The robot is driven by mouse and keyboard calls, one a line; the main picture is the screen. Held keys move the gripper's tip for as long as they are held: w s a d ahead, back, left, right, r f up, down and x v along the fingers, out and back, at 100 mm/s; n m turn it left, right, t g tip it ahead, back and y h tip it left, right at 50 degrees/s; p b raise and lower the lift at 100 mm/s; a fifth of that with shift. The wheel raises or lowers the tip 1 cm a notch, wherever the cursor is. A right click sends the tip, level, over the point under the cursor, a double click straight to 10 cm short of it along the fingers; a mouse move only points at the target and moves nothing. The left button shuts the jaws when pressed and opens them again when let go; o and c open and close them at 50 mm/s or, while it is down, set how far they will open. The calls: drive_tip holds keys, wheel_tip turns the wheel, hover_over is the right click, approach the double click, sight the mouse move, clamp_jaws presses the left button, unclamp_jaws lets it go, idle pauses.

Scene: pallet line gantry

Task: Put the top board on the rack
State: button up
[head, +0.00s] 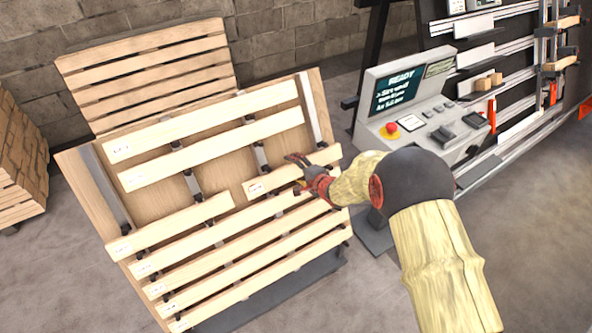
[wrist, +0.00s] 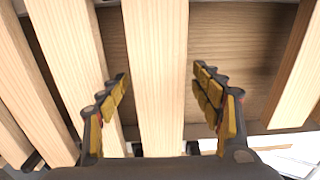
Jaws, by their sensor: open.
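A sloped wooden frame (head: 80,165) carries several pale slats, some with small labels at their left ends. The topmost long board (head: 200,122) lies across its upper part, with a second long board (head: 215,150) below it. Lower down are a short board at the left (head: 170,226) and a short board at the right (head: 288,172). My gripper (head: 295,172) is open at the right short board. In the wrist view a board (wrist: 155,70) runs between the spread fingers of my gripper (wrist: 160,82), with gaps on both sides. I cannot tell which structure is the rack.
A slatted wooden pallet (head: 150,70) leans behind the frame. A control console (head: 405,100) with a READY screen and red button stands at the right, beside a dark rail structure (head: 500,60). Stacked wood (head: 20,160) is at the far left. Open floor lies at the front right.

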drive_tip(key=v, duration=1.2)
idle(0.5)
drive_tip(key=s+d+f+n+g+h, duration=0.2)
drive_tip(key=s+d+f+n+h, duration=0.25)
drive_tip(key=d+f, duration=0.25)
drive_tip(key=s+d+r+n+g+h, duration=0.3)
drive_tip(key=s+d+r+n, duration=0.1)
drive_tip(key=s+d, duration=0.4)
drive_tip(key=s+d+r+n, duration=0.1)
drive_tip(key=s+r+n, duration=0.1)
drive_tip(key=s+r, duration=2)
wheel_tip(320, 180, up, 4)
drive_tip(key=shift+d+f+n, duration=0.2)
drive_tip(key=shift+d+n, duration=0.15)
drive_tip(key=shift+d, duration=0.05)
